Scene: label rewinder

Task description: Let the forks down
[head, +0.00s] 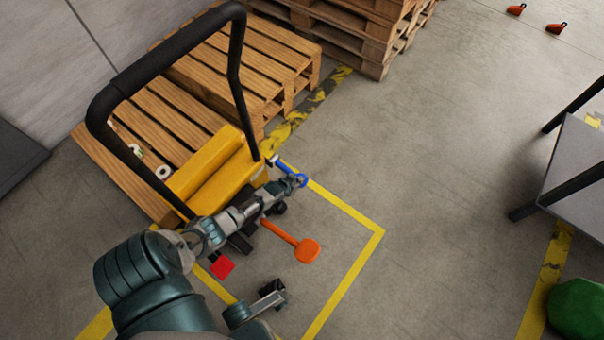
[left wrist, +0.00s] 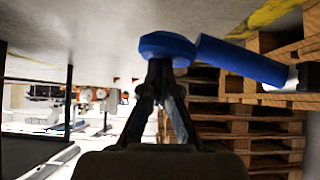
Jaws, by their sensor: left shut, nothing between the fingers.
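A yellow pallet truck (head: 215,172) with a tall black loop handle stands at the wooden pallet. Its forks are hidden under the pallet. A blue lever (head: 287,170) with a round end sticks out from the truck's near right side. My left gripper (head: 294,181) is shut and empty at the lever's round end. In the left wrist view the shut fingertips (left wrist: 160,64) overlap the blue round end (left wrist: 167,47); I cannot tell if they touch it. My right gripper (head: 271,292) appears small and low in the head view, its fingers unclear.
An orange pedal (head: 306,250) and a red pedal (head: 222,267) stick out low from the truck. A pallet (head: 165,125) carries small white rolls. More stacked pallets (head: 375,35) stand behind. Yellow floor lines (head: 345,280) surround the truck. Open floor (head: 440,170) lies to the right.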

